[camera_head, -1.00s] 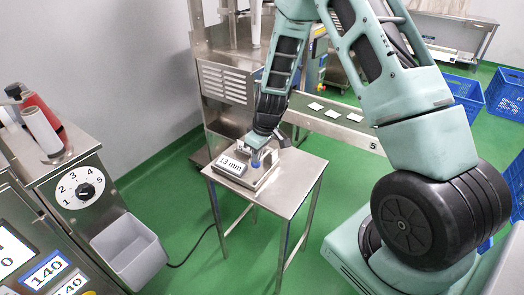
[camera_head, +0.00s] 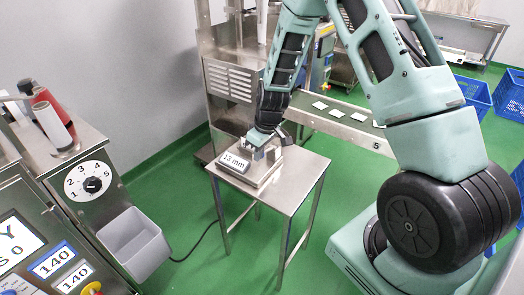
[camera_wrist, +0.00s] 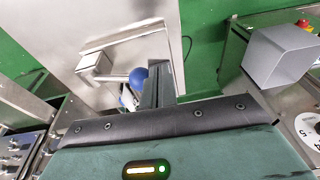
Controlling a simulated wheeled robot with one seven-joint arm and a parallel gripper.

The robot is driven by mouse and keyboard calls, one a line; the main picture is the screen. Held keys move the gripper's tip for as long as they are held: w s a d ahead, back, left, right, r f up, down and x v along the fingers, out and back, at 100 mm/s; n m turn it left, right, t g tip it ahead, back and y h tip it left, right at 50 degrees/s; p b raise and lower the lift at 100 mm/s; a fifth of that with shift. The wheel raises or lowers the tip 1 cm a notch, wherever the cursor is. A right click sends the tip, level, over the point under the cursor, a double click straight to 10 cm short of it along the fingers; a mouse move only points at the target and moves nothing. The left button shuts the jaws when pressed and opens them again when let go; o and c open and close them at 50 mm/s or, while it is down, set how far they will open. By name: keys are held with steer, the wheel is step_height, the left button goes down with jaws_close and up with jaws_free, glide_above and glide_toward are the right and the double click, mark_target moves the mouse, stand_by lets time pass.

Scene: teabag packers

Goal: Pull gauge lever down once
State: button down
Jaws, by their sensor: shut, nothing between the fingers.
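The gauge (camera_head: 262,177) is a small metal device on a steel table (camera_head: 290,182), with a display (camera_head: 234,162) reading about 13 mm. In the wrist view its lever is a metal rod (camera_wrist: 114,77) ending in a blue ball knob (camera_wrist: 138,77). My gripper (camera_wrist: 160,70) is shut and empty, its fingers close beside the ball on the right in that view. I cannot tell whether they touch it. In the head view my gripper (camera_head: 259,146) reaches down over the gauge and mostly hides the lever.
A machine with a numbered dial (camera_head: 91,182) and grey bin (camera_head: 133,244) stands at left. A steel cabinet (camera_head: 232,80) and a conveyor with white packets (camera_head: 336,113) are behind the table. Blue crates (camera_head: 468,91) stand at right. Green floor is open around the table.

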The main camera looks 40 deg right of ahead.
step_height(320, 180, up, 11)
steer(key=s+a+b, duration=0.1)
steer(key=s, duration=0.1)
steer(key=shift+s+a, duration=0.2)
steer(key=shift+s, duration=0.1)
steer(key=s+a+r+n+g, duration=0.1)
steer(key=s+a+r, duration=0.2)
steer(key=s+a, duration=0.3)
steer(key=s+a+r+n, duration=0.1)
steer(key=s+a+r, duration=0.25)
steer(key=a, duration=0.55)
steer(key=s+a+r, duration=0.1)
steer(key=s+a, duration=0.1)
steer(key=s, duration=0.7)
steer(key=s+a+r+n, duration=0.1)
steer(key=s+a, duration=0.2)
steer(key=s, duration=0.5)
steer(key=shift+s+a+g+h, duration=0.3)
steer(key=shift+s+a+g, duration=0.05)
steer(key=shift+g, duration=0.05)
steer(key=shift+r, duration=0.1)
